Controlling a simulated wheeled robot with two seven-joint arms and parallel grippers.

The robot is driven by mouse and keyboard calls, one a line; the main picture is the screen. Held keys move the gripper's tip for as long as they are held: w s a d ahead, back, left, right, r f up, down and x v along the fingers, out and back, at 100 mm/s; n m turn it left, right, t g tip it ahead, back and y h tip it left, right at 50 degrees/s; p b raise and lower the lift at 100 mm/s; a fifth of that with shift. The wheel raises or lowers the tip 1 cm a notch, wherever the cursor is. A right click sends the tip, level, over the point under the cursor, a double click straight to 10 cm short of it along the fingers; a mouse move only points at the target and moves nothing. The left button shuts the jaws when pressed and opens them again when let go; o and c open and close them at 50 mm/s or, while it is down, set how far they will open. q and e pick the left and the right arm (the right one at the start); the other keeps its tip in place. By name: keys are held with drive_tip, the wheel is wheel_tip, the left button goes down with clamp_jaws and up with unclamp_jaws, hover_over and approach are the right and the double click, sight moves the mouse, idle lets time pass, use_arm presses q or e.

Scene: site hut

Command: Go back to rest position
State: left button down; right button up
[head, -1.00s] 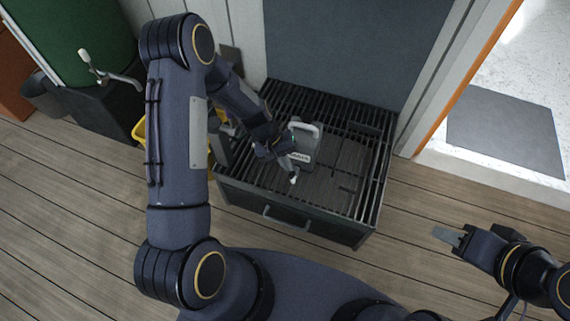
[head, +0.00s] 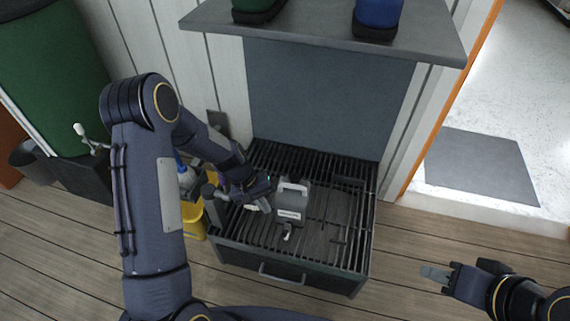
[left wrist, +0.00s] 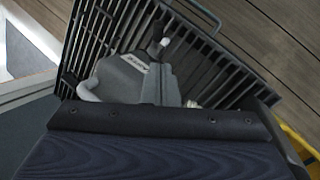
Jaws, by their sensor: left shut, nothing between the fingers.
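My left gripper (head: 260,203) is shut and empty, just left of a grey device (head: 291,205) with a pale handle and a label. I cannot tell whether they touch. The device sits on a black slatted grate (head: 335,250) and also shows in the left wrist view (left wrist: 130,80), its lower part hidden behind my dark wrist. A small dark piece with a pale tip (head: 288,232) is at its front. My right gripper (head: 436,273) is over the floor at the lower right, apart from everything; its finger gap cannot be made out.
A grey shelf (head: 310,24) with boots on it overhangs the back of the grate. A yellow bucket (head: 193,222) stands left of the grate, partly behind my left arm. A green barrel (head: 50,80) is at far left. The plank floor (head: 400,240) at right is clear.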

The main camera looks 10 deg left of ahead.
use_arm(q)
drive_tip(key=s+a+r+m+t, duration=0.1)
drive_tip(key=s+r, duration=0.2)
drive_tip(key=r, duration=0.6)
drive_tip(key=s+a+r+t, duration=0.2)
drive_tip(key=s+r, duration=0.1)
drive_tip(key=r, duration=0.6)
drive_tip(key=s+r+m+t+y, duration=0.15)
drive_tip(key=s+r, duration=0.25)
drive_tip(key=s, duration=0.4)
drive_tip(key=s+r+m+t, duration=0.15)
drive_tip(key=s+r, duration=0.25)
drive_tip(key=s, duration=0.5)
wheel_tip(320, 180, up, 21)
drive_tip(key=p, duration=2.1)
drive_tip(key=shift+w+d+r+n, duration=0.15)
drive_tip(key=shift+w+r+n, duration=0.1)
drive_tip(key=shift+n, duration=0.15)
